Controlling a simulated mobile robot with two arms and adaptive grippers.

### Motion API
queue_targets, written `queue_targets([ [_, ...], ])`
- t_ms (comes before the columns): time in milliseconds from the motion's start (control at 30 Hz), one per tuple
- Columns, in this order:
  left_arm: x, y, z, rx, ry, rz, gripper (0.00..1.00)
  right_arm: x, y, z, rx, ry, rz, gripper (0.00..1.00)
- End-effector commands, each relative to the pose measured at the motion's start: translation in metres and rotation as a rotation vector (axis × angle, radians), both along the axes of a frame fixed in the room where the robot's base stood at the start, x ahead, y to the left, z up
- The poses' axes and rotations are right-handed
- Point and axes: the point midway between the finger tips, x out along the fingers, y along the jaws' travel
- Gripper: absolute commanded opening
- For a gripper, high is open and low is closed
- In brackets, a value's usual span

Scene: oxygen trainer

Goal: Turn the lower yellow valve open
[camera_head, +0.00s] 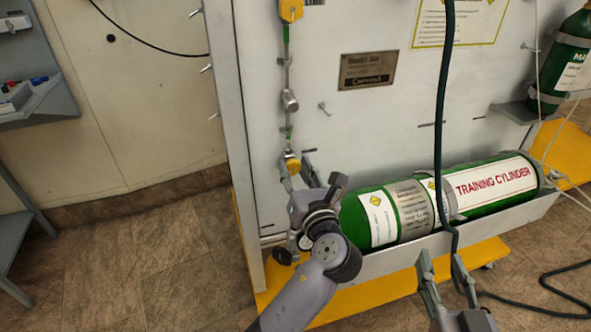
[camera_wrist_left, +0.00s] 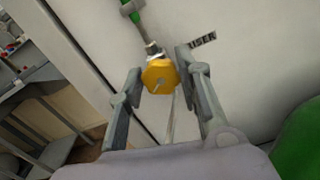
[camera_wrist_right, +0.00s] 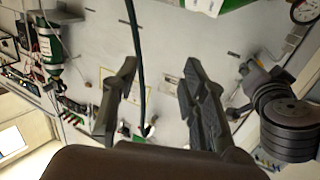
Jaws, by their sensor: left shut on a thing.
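The lower yellow valve (camera_head: 292,164) sits at the bottom of a thin vertical pipe on the white panel. It shows as a yellow knob in the left wrist view (camera_wrist_left: 159,76). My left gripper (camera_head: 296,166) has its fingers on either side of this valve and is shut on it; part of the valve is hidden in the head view. A black label with partly covered letters shows beside the valve in the left wrist view. Another yellow valve (camera_head: 291,10) is at the top of the same pipe. My right gripper (camera_head: 443,265) is open and empty in front of the cylinder tray.
A green training cylinder (camera_head: 495,187) lies in a grey tray (camera_head: 400,256) right of my left gripper. A dark hose (camera_head: 441,130) hangs down close to my right gripper. A grey shelf (camera_head: 55,98) stands at the far left, with open floor between it and the panel.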

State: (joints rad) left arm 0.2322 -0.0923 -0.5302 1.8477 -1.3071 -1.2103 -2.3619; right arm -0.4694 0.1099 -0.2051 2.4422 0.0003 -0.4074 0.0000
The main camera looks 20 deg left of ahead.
Motion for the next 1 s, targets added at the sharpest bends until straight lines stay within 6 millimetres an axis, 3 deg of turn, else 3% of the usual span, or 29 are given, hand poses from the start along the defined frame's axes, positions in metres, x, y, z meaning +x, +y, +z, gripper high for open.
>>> queue_targets([
  [167, 0.000, 0.000, 0.002, -0.039, -0.024, 0.001, 0.04, -0.006, -0.006, -0.027, -0.039, 0.151, -0.010, 0.40],
  [367, -0.001, 0.001, 0.003, -0.120, -0.078, 0.001, 0.04, -0.028, -0.019, -0.072, -0.104, 0.418, -0.027, 0.40],
  [500, -0.001, 0.001, 0.002, -0.191, -0.126, 0.002, 0.04, -0.055, -0.031, -0.104, -0.151, 0.626, -0.042, 0.40],
  [700, -0.001, 0.002, 0.002, -0.301, -0.201, 0.001, 0.04, -0.101, -0.047, -0.135, -0.207, 0.890, -0.059, 0.40],
  [1000, -0.002, 0.002, 0.001, -0.514, -0.345, 0.001, 0.04, -0.166, -0.067, -0.156, -0.269, 1.198, -0.079, 0.40],
])
